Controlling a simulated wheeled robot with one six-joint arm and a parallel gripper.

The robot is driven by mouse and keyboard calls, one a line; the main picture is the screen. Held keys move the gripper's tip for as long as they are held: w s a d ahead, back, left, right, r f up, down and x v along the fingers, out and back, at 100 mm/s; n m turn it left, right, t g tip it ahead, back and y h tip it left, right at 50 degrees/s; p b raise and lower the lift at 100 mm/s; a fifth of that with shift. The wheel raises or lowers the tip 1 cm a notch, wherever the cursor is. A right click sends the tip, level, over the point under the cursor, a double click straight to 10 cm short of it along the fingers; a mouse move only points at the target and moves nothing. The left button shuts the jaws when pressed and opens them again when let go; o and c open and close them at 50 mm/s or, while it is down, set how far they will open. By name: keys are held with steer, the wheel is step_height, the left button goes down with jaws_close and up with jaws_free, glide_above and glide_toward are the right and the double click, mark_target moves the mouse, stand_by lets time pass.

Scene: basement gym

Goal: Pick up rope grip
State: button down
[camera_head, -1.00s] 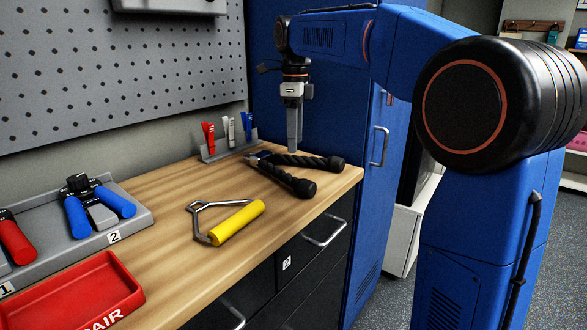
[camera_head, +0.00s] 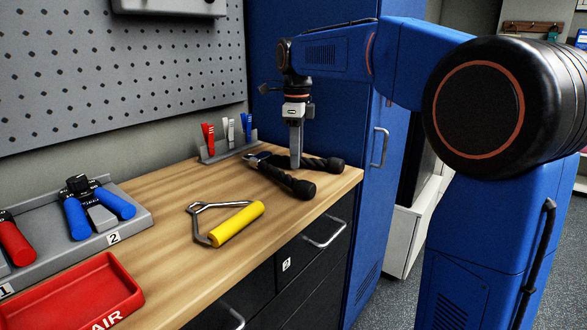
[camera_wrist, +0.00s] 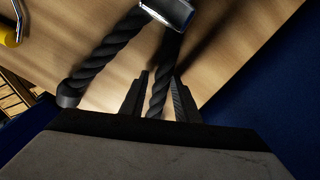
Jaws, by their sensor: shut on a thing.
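The rope grip (camera_head: 284,180) is a black twisted rope with two strands, black end knobs and a metal connector. It lies on the far end of the wooden bench (camera_head: 170,203), its strands spread toward the front right. My gripper (camera_head: 295,165) points straight down at the rear strand. In the wrist view my gripper (camera_wrist: 160,90) has one finger on each side of that strand and is shut on it. The other strand (camera_wrist: 105,57) lies to the left, with the metal connector (camera_wrist: 170,12) at the top. The rope appears still on the bench.
A yellow-handled metal grip (camera_head: 238,223) lies nearer on the bench. A rack with red, white and blue clips (camera_head: 228,150) stands behind the rope. A grey tray (camera_head: 140,218) and red tray (camera_head: 70,297) are at left. A blue cabinet (camera_head: 350,150) closes off the right end.

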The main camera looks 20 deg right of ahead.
steer(key=shift+r, duration=0.1)
step_height(320, 180, up, 10)
stand_by(0.6)
stand_by(0.7)
